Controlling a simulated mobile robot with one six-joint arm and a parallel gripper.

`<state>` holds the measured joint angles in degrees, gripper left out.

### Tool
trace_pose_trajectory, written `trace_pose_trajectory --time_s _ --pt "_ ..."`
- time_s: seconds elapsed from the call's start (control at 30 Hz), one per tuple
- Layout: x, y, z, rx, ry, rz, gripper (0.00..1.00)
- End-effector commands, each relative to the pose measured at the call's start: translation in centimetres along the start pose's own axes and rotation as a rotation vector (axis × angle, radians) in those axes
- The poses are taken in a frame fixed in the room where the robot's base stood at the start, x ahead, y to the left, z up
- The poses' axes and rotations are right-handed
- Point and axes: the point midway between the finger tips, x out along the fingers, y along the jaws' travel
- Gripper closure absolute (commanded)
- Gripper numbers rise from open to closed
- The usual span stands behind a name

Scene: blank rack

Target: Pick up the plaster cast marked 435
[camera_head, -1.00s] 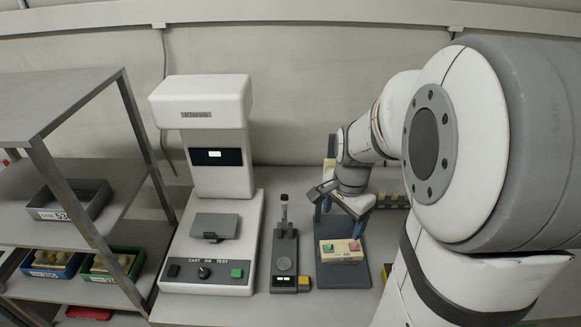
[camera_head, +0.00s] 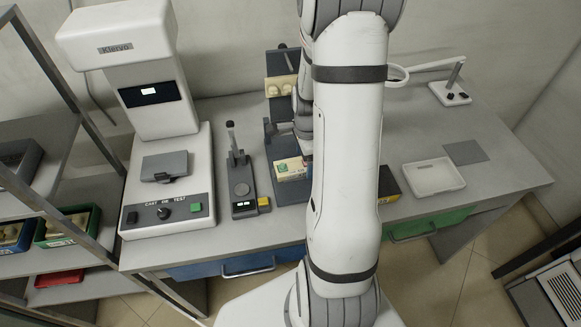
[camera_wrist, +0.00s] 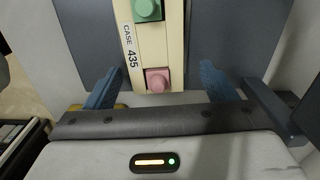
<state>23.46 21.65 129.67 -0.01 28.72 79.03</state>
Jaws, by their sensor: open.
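The plaster cast marked 435 (camera_wrist: 133,35) is a cream block with "CASE 435" printed along one side, a green piece (camera_wrist: 147,9) and a pink piece (camera_wrist: 157,79) on top. In the head view the cast (camera_head: 291,169) lies on a dark stand, partly hidden by my arm. My gripper (camera_wrist: 160,85) is open, its blue fingers either side of the cast's near end with gaps on both sides. I cannot tell whether the fingers are level with it or above it. In the head view most of my gripper is hidden by my arm.
The grey stand has an upright back (camera_head: 280,60). A small dark device (camera_head: 242,190) and a white Klervo tester (camera_head: 165,195) stand left of it. A white tray (camera_head: 433,177) and a lamp (camera_head: 452,92) are on the right. The bench's right part is mostly clear.

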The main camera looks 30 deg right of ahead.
Motion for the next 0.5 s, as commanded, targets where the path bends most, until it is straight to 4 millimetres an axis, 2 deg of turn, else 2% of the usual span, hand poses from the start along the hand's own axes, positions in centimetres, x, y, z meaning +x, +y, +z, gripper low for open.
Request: trace_pose_trajectory --time_s 0.27,0.5 --pt "0.47 0.00 -0.01 0.000 0.000 -0.001 0.22" --pt "0.45 0.01 -0.03 0.000 0.000 -0.001 0.40"
